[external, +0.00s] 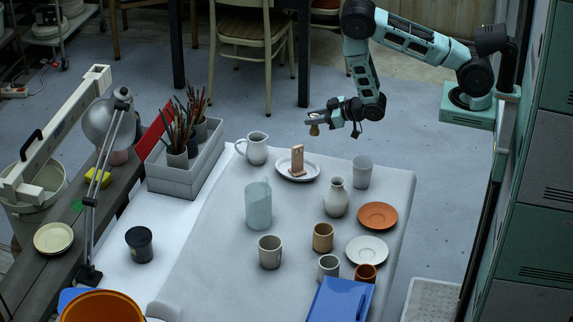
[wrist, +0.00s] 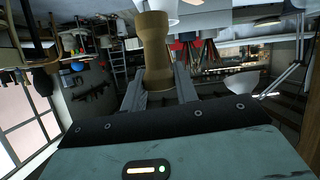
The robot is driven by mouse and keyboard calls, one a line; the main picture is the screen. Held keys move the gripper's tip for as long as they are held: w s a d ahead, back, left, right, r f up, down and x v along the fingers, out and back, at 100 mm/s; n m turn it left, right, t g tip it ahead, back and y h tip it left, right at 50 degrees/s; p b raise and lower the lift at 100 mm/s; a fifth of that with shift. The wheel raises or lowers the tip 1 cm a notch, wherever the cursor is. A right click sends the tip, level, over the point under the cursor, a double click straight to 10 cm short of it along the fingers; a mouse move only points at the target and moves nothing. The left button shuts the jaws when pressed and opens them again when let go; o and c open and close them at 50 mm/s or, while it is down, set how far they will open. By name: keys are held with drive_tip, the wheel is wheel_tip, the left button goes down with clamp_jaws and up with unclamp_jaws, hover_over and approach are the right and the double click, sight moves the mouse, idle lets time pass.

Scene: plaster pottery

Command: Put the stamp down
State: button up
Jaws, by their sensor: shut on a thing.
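My gripper (external: 312,119) is shut on the stamp (external: 314,129), a small tan wooden piece with a narrow waist. It holds the stamp in the air beyond the far edge of the table. In the wrist view the stamp (wrist: 153,50) stands between the two fingers of my gripper (wrist: 158,85). The stamp's lower end is partly hidden by the fingers there.
The table (external: 215,250) holds a white plate (external: 311,172) with an upright wooden block (external: 297,160) on it, a white jug (external: 254,148), a vase (external: 336,197), an orange saucer (external: 377,215) and several cups. A grey crate (external: 172,181) stands at the left. The table's middle left is bare.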

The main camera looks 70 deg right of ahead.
drive_tip(key=s+f+b, duration=0.2)
drive_tip(key=s+b, duration=0.3)
drive_tip(key=s, duration=0.1)
